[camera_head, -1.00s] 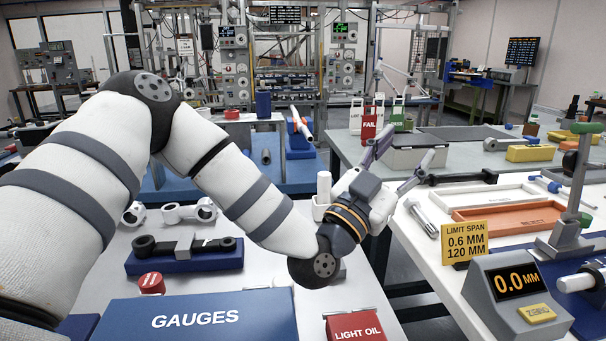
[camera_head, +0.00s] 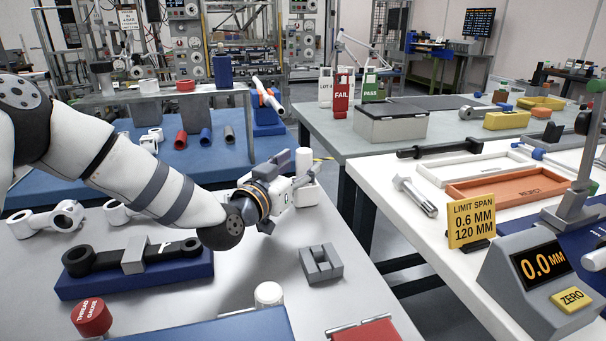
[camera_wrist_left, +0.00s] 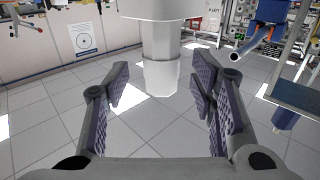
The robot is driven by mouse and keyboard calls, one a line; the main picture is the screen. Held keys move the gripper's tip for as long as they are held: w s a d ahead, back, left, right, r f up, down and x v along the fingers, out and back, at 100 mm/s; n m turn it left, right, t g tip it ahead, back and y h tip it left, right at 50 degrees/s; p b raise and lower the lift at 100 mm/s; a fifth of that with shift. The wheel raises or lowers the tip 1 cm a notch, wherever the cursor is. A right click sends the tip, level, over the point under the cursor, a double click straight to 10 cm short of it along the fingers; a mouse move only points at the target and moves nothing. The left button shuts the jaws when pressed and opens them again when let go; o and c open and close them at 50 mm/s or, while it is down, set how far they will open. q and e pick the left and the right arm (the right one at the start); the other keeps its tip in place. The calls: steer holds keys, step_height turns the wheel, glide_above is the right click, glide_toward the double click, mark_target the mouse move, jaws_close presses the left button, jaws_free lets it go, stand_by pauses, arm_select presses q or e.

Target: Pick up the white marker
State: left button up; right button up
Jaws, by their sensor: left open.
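The white marker (camera_head: 304,161) appears to be the slim white upright cylinder in a wider white base at the right edge of the near grey table in the head view. My left gripper (camera_head: 291,174) is right beside it, its fingers partly hiding the lower part. In the left wrist view, a pale cylinder (camera_wrist_left: 161,72) under a wider white block lies between and beyond the spread fingers of the left gripper (camera_wrist_left: 163,95). The fingers are open, with a gap on each side of it. I cannot tell whether anything touches. My right gripper is not in view.
A grey notched block (camera_head: 320,265) and a white round knob (camera_head: 268,294) are near the arm. A black bar on a blue stand (camera_head: 135,277) lies left. The right table holds a large bolt (camera_head: 415,196), an orange tray (camera_head: 508,187) and a yellow sign (camera_head: 472,220).

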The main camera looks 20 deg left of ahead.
mark_target(304, 150)
arm_select(q)
steer(key=w, duration=0.3)
steer(key=shift+d+f, duration=0.2)
steer(key=shift+d, duration=0.05)
jaws_close()
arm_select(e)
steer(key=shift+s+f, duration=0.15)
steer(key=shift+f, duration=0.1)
arm_select(q)
steer(key=shift+r, duration=0.1)
steer(key=shift+r, duration=0.35)
step_height(304, 150, up, 3)
steer(key=shift+r, duration=0.1)
steer(key=s+d+r+p, duration=0.3)
steer(key=s+d+r, duration=0.5)
steer(key=s, duration=0.3)
steer(key=shift+s+d+r, duration=0.15)
steer(key=shift+s+r, duration=0.05)
steer(key=shift+r, duration=0.3)
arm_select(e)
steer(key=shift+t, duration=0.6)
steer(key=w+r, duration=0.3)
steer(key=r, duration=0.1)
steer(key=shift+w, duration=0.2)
